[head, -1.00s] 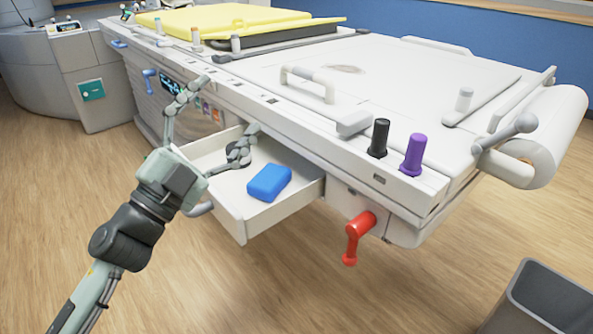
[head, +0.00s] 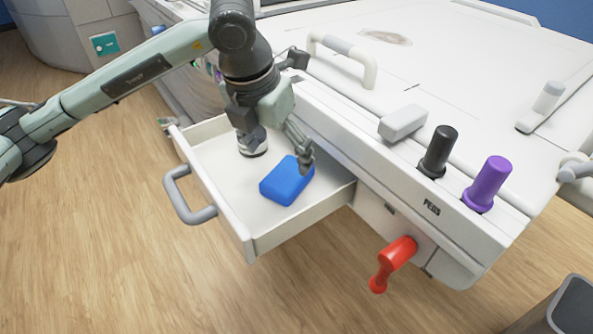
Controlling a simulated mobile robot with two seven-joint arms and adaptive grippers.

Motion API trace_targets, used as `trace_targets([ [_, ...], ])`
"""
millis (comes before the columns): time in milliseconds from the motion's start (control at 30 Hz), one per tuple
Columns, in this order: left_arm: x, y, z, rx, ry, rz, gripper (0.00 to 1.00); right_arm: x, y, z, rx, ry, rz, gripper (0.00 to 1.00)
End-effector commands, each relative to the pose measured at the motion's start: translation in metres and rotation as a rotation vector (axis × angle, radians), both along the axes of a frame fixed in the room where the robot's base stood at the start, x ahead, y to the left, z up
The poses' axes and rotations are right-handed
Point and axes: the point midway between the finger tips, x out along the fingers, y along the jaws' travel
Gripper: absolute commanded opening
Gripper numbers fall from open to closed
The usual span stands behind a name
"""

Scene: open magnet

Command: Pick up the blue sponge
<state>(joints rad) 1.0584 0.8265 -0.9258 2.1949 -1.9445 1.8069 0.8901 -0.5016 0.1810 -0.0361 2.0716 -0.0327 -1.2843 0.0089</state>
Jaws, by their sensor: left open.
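The blue sponge (head: 287,181) is a rounded block. It lies on the floor of the open white drawer (head: 205,205), towards its right side. My left gripper (head: 279,160) is open and points down into the drawer from above. One finger is at the sponge's upper right edge and overlaps it in the picture; I cannot tell if it touches. The other finger side is left of the sponge, over the drawer floor. The sponge's top right corner is partly hidden by the finger. My right gripper is not in view.
The drawer's grey handle (head: 190,197) sticks out at the left. A red lever (head: 391,264) hangs below the white counter (head: 455,70). Black (head: 438,151) and purple (head: 487,184) knobs and a grab handle (head: 343,60) stand on it. A grey bin (head: 573,310) is at bottom right.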

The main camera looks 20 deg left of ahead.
Motion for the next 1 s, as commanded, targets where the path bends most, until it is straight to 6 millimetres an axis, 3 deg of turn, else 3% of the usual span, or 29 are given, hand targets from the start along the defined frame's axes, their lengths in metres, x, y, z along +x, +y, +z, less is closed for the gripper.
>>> trace_targets([
  [233,0.007,-0.007,-0.03,-0.002,0.005,-0.003,0.8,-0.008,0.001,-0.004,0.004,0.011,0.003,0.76],
  [400,0.013,-0.01,-0.053,-0.004,0.003,-0.002,0.8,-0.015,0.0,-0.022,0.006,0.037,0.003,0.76],
  [700,0.015,-0.011,-0.06,-0.004,0.001,-0.004,0.8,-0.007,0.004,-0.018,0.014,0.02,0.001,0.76],
  [1000,0.015,-0.011,-0.059,-0.005,0.001,-0.004,0.45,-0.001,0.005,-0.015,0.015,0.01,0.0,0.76],
])
